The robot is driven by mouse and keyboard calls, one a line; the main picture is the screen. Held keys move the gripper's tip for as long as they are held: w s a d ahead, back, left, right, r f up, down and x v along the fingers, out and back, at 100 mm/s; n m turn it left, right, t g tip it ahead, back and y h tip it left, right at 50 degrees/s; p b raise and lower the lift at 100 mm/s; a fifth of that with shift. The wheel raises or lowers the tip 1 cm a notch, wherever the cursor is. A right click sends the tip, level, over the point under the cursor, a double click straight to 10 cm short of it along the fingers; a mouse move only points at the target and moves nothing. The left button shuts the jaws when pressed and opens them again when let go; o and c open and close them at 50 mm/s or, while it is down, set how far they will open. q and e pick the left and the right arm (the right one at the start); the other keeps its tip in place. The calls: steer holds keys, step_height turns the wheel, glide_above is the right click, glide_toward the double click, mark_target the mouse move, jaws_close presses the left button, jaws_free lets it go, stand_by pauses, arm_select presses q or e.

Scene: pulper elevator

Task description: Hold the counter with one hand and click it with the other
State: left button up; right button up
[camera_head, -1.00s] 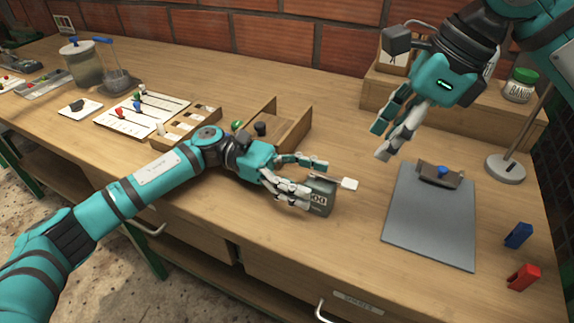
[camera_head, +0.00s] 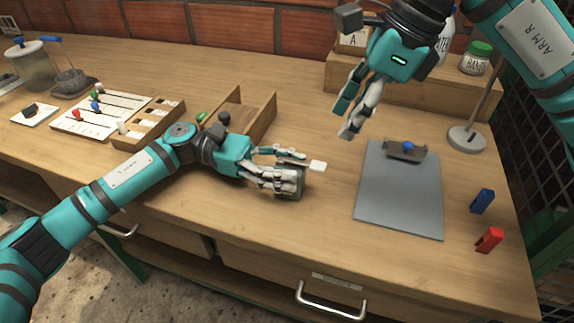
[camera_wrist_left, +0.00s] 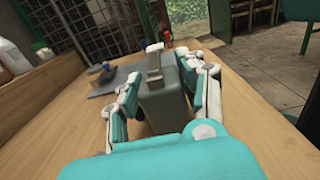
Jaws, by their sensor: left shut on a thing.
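The counter (camera_head: 291,189) is a small grey-green box with a pale lever tab (camera_head: 317,166) sticking out at its top. It stands on the wooden bench near the front edge. My left gripper (camera_head: 288,170) is shut on the counter, its fingers along both sides and hiding much of it. In the left wrist view the counter (camera_wrist_left: 163,100) sits between the finger pads, with its tab on top. My right gripper (camera_head: 346,116) hangs above the bench, behind and to the right of the counter, clear of it. Its fingers point down with nothing visible between them.
A grey clipboard (camera_head: 400,195) lies right of the counter. Blue (camera_head: 482,201) and red (camera_head: 489,240) clips stand at the right edge. A lamp base (camera_head: 467,138) and wooden shelf (camera_head: 400,95) stand behind. An open wooden tray (camera_head: 262,118) is behind my left gripper. Bench between counter and clipboard is clear.

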jaws_close()
stand_by(1.3)
